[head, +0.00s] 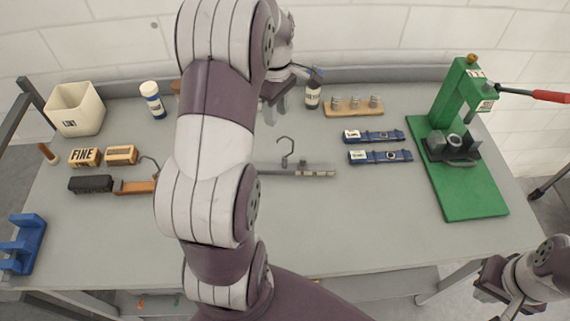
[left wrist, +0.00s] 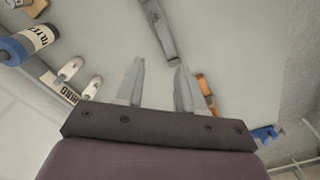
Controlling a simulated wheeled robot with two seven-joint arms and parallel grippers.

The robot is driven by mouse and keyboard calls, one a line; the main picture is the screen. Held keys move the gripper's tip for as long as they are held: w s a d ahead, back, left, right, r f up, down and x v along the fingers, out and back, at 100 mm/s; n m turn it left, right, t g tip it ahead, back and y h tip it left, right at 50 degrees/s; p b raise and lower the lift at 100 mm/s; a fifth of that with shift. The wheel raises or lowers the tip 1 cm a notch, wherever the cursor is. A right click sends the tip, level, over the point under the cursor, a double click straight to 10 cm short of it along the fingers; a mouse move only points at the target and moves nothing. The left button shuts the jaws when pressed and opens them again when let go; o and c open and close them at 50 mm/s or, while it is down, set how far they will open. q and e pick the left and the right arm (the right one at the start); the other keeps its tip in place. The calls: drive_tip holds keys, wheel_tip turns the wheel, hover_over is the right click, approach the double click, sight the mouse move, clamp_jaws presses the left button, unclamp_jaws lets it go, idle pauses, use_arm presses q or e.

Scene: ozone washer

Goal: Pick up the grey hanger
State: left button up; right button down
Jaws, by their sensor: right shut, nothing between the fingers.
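The grey hanger (head: 318,170) lies on the workbench, right of my left arm, with its thin hook (head: 285,150) pointing to the back. My arm hides its left part. In the left wrist view a grey bar, apparently the hanger (left wrist: 160,30), lies beyond the fingertips, its near end close to the gap between them but apart from the jaws. My left gripper (head: 274,100) is over the back of the bench; in the left wrist view its two fingers (left wrist: 157,68) are spread and empty. My right gripper (head: 490,280) is at the lower right, off the bench, shut and empty.
A brown hanger (head: 135,187) and black brush (head: 90,184) lie left. Two blue packs (head: 380,156) lie right of the grey hanger, beside a green press (head: 465,185). A pegged wooden block (head: 352,110) and bottle (head: 313,94) stand behind.

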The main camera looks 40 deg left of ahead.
use_arm(q)
wheel_tip(320, 180, up, 4)
drive_tip(key=w+d+p, duration=0.1)
drive_tip(key=p, duration=0.6)
drive_tip(key=n+g+h+b, duration=0.1)
drive_tip(key=n+b, duration=0.2)
drive_tip(key=n, duration=0.5)
hover_over(289, 138)
wheel_tip(289, 138, down, 6)
wheel_tip(289, 138, down, 7)
drive_tip(key=p, duration=0.4)
drive_tip(key=shift+w+a, duration=0.15)
drive_tip(key=shift+f, duration=0.5)
clamp_jaws()
drive_tip(key=shift+r, duration=0.1)
